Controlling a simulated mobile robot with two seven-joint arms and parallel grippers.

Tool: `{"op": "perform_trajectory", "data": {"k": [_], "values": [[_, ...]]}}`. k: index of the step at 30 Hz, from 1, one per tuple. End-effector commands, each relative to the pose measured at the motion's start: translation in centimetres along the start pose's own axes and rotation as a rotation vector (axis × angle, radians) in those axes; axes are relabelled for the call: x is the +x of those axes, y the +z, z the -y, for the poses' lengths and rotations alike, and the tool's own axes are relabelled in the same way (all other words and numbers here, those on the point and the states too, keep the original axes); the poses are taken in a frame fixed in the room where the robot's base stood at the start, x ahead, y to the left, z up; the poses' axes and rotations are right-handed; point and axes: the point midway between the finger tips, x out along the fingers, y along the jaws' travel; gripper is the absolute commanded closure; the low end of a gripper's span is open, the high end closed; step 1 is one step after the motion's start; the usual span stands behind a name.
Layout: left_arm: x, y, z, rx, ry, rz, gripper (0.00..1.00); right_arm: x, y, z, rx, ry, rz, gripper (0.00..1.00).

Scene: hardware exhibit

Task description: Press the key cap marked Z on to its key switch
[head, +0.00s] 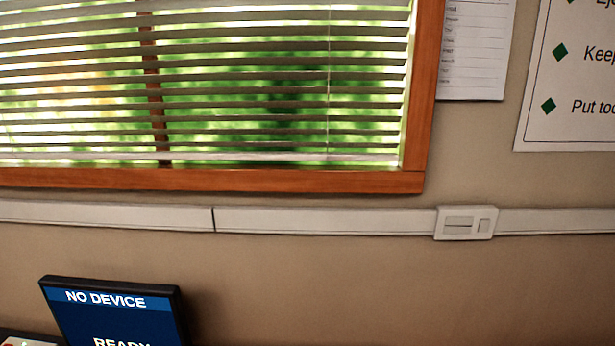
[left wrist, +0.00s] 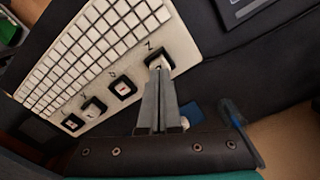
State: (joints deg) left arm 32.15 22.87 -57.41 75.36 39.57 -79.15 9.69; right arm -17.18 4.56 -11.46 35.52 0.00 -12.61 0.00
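In the left wrist view a pale key panel (left wrist: 100,60) lies slanted at the upper left. Along its near edge is a row of black square key sockets, one with a white and red top (left wrist: 125,88). The letter Z is printed beside the end socket (left wrist: 163,58). My left gripper's grey fingers (left wrist: 158,72) lie close together, with their tips over that socket. A small whitish patch, perhaps the Z key cap, shows at the tips; the fingers hide most of it, and I cannot tell contact or seating. My right gripper is not in view.
A blue block (left wrist: 192,114) and a blue-handled tool (left wrist: 234,114) lie right of the fingers on the dark surface. A dark device (left wrist: 243,10) is at the top right. The head view shows a wall, a window with blinds (head: 200,90) and a monitor (head: 115,312).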

Motion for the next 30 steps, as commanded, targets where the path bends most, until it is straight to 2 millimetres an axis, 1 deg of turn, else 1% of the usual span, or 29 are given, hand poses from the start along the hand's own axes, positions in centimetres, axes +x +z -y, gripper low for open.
{"op": "perform_trajectory", "data": {"k": [30], "values": [[1.6, 0.0, 0.0, 0.0, 0.0, 0.0, 1.0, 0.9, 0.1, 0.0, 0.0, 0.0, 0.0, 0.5]]}}
